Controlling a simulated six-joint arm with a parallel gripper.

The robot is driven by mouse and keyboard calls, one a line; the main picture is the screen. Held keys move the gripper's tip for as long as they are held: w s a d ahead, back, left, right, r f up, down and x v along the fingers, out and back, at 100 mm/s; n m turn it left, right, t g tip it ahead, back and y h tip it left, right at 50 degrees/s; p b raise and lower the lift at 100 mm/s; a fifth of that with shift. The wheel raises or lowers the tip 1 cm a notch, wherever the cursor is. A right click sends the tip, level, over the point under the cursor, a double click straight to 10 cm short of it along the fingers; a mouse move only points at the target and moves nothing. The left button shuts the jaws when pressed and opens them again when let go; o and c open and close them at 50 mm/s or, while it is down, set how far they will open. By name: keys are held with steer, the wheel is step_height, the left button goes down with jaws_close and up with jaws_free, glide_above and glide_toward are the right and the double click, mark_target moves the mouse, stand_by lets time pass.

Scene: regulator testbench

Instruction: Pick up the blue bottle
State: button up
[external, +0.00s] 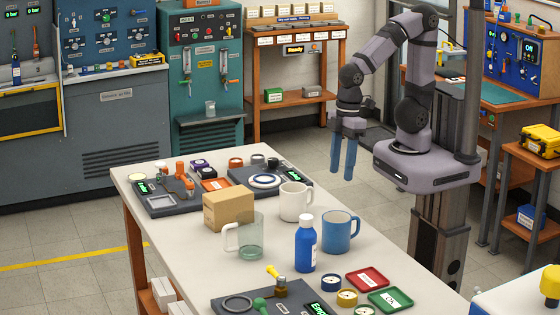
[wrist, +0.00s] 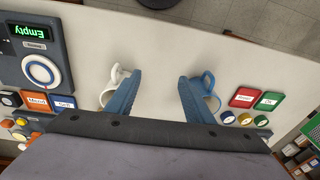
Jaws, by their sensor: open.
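The blue bottle (external: 306,244) with a white cap stands upright on the table in the external view, in front of the blue mug. In the wrist view I cannot make out the bottle. My gripper (external: 342,160) hangs fingers down, beyond and above the table's far right edge, well above and away from the bottle. Its two blue fingers are apart with nothing between them. In the wrist view my gripper (wrist: 160,78) also shows open over bare table.
A blue mug (external: 340,232), a white mug (external: 295,202), a clear mug (external: 246,238) and a cardboard box (external: 229,208) stand near the bottle. A red tray (external: 367,280) and a green tray (external: 391,299) lie at the front right. Test panels sit at both table ends.

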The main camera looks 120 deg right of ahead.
steer(key=w+a+f+t+y+b, duration=0.2)
steer(key=w+a+f+t+b, duration=0.15)
steer(key=w+a, duration=0.7)
steer(key=t+h+b, duration=0.2)
steer(key=t+b, duration=0.3)
steer(key=t, duration=0.8)
glide_toward(306, 221)
steer(key=shift+w+d+f, duration=0.2)
steer(key=shift+w+d, duration=0.15)
steer(key=shift+w, duration=0.1)
steer(key=shift+w+d+f, duration=0.2)
steer(key=shift+w+d, duration=0.2)
steer(key=shift+w, duration=0.1)
steer(key=shift+w+a+p, duration=0.15)
steer(key=shift+w+p, duration=0.7)
steer(key=shift+w, duration=1)
steer(key=shift+w+a+p, duration=0.1)
steer(key=shift+w+p, duration=0.75)
steer(key=shift+w, duration=1)
steer(key=shift+f, duration=0.1)
steer(key=shift+c, duration=0.3)
